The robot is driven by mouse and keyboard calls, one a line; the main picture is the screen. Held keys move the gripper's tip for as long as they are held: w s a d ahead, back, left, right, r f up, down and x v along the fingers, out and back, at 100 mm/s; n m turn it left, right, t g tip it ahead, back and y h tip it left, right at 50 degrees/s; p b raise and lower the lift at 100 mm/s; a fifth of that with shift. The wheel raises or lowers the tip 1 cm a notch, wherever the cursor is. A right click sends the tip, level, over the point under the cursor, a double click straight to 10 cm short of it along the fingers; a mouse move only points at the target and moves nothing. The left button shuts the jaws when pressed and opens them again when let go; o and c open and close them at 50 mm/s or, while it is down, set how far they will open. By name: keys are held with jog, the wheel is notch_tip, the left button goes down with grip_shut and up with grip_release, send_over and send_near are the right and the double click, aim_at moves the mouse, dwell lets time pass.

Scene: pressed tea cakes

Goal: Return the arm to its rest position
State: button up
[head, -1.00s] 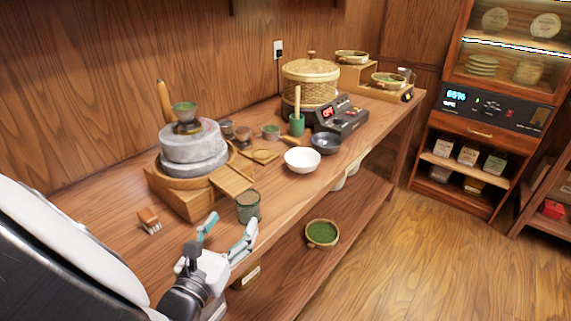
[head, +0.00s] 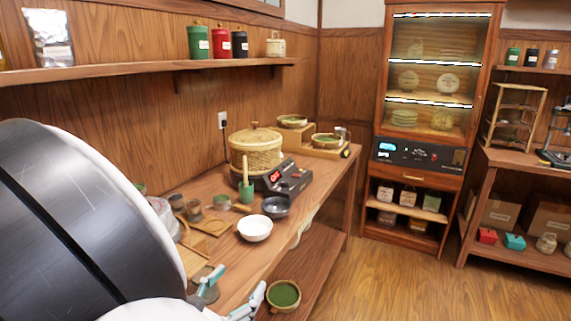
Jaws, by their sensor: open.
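My gripper (head: 229,293) shows at the bottom of the head view, partly cut off by the lower edge. Its two fingers are spread apart with nothing held between them. It is near the front edge of the wooden workbench (head: 318,208), close to a dark green cup (head: 207,284) that is partly hidden behind a finger. My own arm fills the lower left of the view and hides the left end of the bench, including most of the stone mill.
On the bench stand a white bowl (head: 254,228), a dark bowl (head: 276,206), a steamer basket (head: 256,152) on a black heater (head: 288,180) and small cups. A bowl of green powder (head: 283,295) sits lower down. A glass cabinet (head: 428,120) stands behind. The floor (head: 400,285) at right is clear.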

jog(key=s+d+r+m+g+h+p, duration=0.1)
jog(key=s+d+r+m+g, duration=0.25)
jog(key=d, duration=0.55)
jog(key=s+d+r+m+g+h, duration=0.1)
jog(key=d+r+m+g, duration=0.2)
jog(key=d+m+g, duration=0.35)
jog(key=s+d+r+m+g+h+p, duration=0.1)
jog(key=s+d+r+m+g, duration=0.3)
jog(key=d, duration=0.7)
jog(key=s+d+r+m+y, duration=0.1)
jog(key=s+r+m+y, duration=0.1)
jog(key=s+m+y, duration=0.1)
jog(key=s+d+r+m+t+y, duration=0.1)
jog(key=s+d+r+m+y, duration=0.1)
jog(key=s+m, duration=0.4)
jog(key=s+d+r+m+t+y+p, duration=0.1)
jog(key=s+d+r+m+y, duration=0.1)
jog(key=s+m+y, duration=0.2)
jog(key=s+m, duration=0.1)
jog(key=m, duration=0.1)
jog(key=shift+s+d+r+m+y, duration=0.25)
jog(key=shift+r+m+y, duration=0.05)
jog(key=shift+m, duration=0.1)
